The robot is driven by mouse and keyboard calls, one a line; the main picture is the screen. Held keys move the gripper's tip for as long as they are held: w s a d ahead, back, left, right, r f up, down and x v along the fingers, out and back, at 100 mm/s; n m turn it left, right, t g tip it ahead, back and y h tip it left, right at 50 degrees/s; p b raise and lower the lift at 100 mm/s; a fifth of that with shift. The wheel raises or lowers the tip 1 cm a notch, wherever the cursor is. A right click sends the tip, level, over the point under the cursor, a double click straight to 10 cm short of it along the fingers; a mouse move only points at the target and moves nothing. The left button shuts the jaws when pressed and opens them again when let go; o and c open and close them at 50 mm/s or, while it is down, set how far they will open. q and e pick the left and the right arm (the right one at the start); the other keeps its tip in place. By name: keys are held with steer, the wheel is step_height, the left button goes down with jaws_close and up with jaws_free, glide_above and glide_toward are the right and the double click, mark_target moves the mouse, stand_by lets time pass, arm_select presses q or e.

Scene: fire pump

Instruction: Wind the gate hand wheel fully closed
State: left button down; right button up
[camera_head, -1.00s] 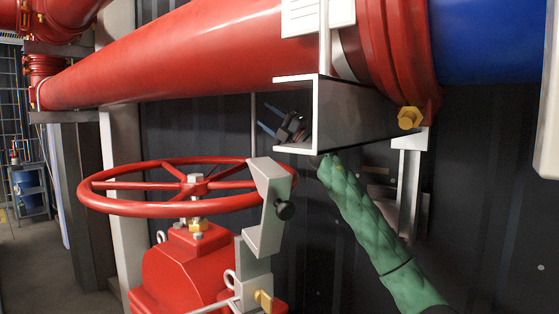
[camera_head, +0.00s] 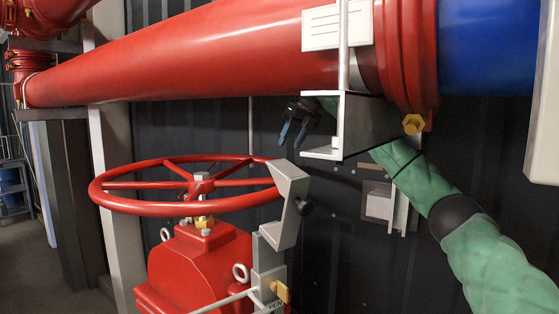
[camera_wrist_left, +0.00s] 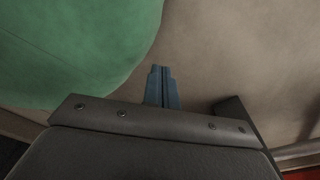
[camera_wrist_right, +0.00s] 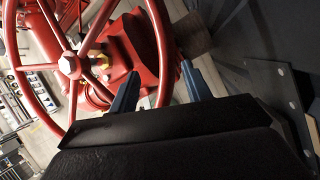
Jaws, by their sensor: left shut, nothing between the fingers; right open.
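The red gate hand wheel (camera_head: 190,207) lies flat on top of the red valve body (camera_head: 200,265) in the head view. In the right wrist view the wheel (camera_wrist_right: 70,66) is at the left, beside the open fingers (camera_wrist_right: 160,85). My left gripper (camera_wrist_left: 161,85) shows only in its wrist view, with its blue fingers together and empty.
A large red pipe (camera_head: 200,55) crosses above the wheel. A light metal bracket (camera_head: 323,152) hangs below the pipe, and my right forearm passes behind it. A dark ribbed wall (camera_head: 335,225) stands behind.

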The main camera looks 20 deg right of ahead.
steer(key=p+x, duration=0.1)
steer(key=x, duration=0.1)
steer(key=p+x, duration=0.1)
steer(key=x, duration=0.1)
steer(key=d+p+x, duration=0.1)
steer(key=p+x, duration=0.1)
steer(key=shift+a+f, duration=0.15)
steer(key=shift+f, duration=0.25)
steer(key=shift+w+a+f, duration=0.15)
steer(key=shift+f, duration=0.35)
arm_select(q)
steer(key=s+r, duration=0.3)
steer(key=shift+a+r, duration=0.25)
steer(key=shift+r, duration=0.05)
